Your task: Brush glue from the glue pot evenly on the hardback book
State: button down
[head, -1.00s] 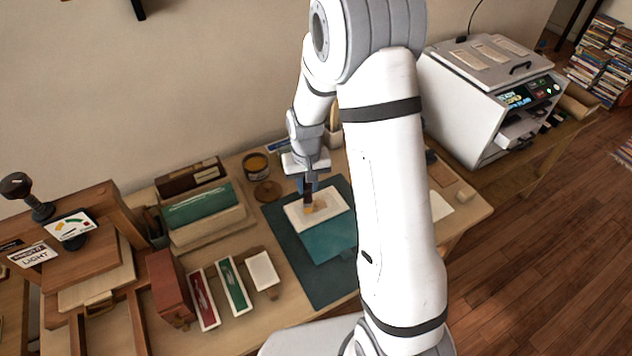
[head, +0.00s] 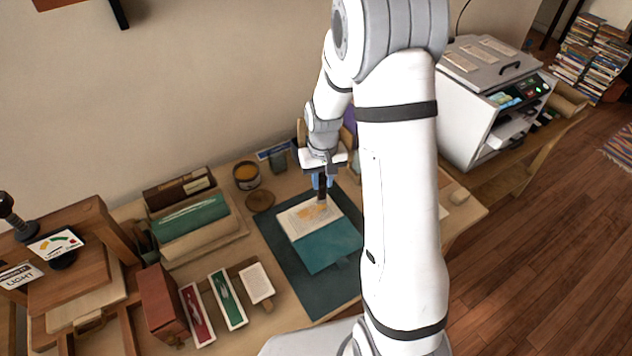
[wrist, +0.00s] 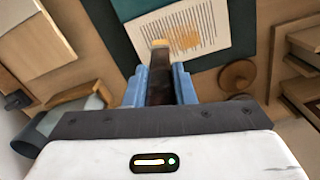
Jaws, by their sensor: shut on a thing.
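The hardback book (head: 327,250) lies open on a dark green mat, its teal cover toward the near side and a printed cream page (head: 294,221) toward the wall. Yellow-orange glue patches (head: 312,212) show on the page. My gripper (head: 322,181) is shut on a dark-handled brush (head: 323,191), held over the page's far right part. In the wrist view the brush (wrist: 160,82) stands between the blue fingers with its tip over the page (wrist: 195,25); whether it touches cannot be told. The glue pot (head: 246,176) stands open left of my gripper, amber inside.
A round wooden lid (head: 260,201) lies near the pot. Left are stacked cloth-covered pieces (head: 190,217), a red-brown box (head: 163,303), small red and green books and a wooden press (head: 80,270). A white machine (head: 490,100) stands right. The mat (head: 290,285) is bare around the book.

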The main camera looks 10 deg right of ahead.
notch_tip(320, 180, up, 3)
notch_tip(320, 180, up, 4)
jog(key=p, duration=0.4)
send_over(322, 199)
jog(key=shift+w, duration=0.25)
dwell(0.5)
